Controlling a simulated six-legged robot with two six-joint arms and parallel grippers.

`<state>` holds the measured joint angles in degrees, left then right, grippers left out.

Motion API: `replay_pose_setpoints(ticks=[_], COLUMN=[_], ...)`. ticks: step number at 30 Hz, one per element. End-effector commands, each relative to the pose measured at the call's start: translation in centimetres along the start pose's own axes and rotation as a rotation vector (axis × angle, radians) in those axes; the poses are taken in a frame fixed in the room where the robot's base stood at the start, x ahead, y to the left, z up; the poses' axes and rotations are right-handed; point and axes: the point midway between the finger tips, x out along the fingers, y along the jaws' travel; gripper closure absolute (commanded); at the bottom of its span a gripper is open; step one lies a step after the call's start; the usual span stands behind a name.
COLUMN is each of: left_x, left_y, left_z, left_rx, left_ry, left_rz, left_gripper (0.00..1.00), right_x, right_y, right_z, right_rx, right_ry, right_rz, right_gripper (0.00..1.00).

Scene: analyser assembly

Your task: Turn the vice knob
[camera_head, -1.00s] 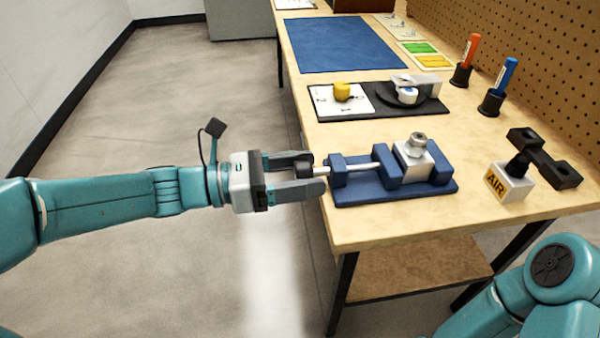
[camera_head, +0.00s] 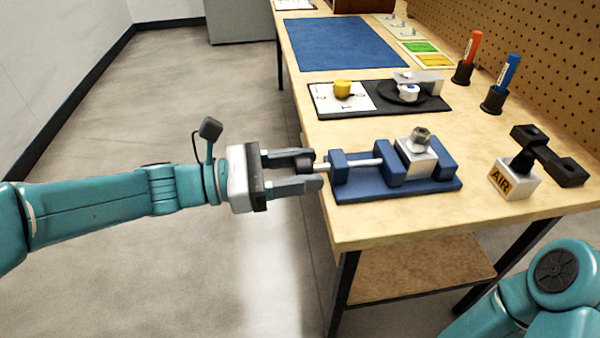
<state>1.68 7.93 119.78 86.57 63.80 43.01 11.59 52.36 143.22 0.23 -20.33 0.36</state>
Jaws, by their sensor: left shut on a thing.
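The blue vice (camera_head: 393,187) sits near the left front edge of the wooden bench. A metal block with a hex fitting (camera_head: 420,150) on top is between its jaws. A light screw rod (camera_head: 362,162) runs left from the vice to the dark knob (camera_head: 305,163), which sticks out past the bench edge. My left gripper (camera_head: 308,170) comes in from the left with its fingers on either side of the knob, shut on it. The fingers partly hide the knob. My right gripper is out of view; only part of my right arm shows at the lower right.
The AIR block (camera_head: 514,180) with a black handle stands right of the vice. Behind are a black tray (camera_head: 435,104) with a yellow knob (camera_head: 342,88), a blue mat (camera_head: 340,44), and red and blue markers in holders (camera_head: 492,100). A pegboard lines the right side.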

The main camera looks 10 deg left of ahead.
Motion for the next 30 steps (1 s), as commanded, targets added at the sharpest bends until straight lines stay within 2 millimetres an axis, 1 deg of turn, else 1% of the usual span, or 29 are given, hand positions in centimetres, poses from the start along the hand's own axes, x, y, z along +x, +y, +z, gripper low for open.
replay_pose_setpoints(ticks=[1,3,13,21,30], left_x=[0.0,0.0,0.0,0.0,0.0], left_y=[0.0,0.0,0.0,0.0,0.0], left_z=[-0.3,-0.3,-0.2,-0.1,-0.1], left_rx=[0.037,0.089,0.276,0.335,0.342], left_ry=[-0.001,-0.003,-0.009,-0.011,-0.011], left_rz=[0.001,0.0,0.0,-0.001,-0.001], left_gripper=[0.86,0.86,0.86,0.86,0.86], right_x=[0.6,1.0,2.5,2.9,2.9], right_y=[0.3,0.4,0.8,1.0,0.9], right_z=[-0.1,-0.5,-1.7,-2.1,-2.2], right_rx=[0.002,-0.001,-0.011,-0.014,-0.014], right_ry=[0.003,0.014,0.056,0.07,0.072], right_rz=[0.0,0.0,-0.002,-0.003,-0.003], right_gripper=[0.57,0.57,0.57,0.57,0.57])
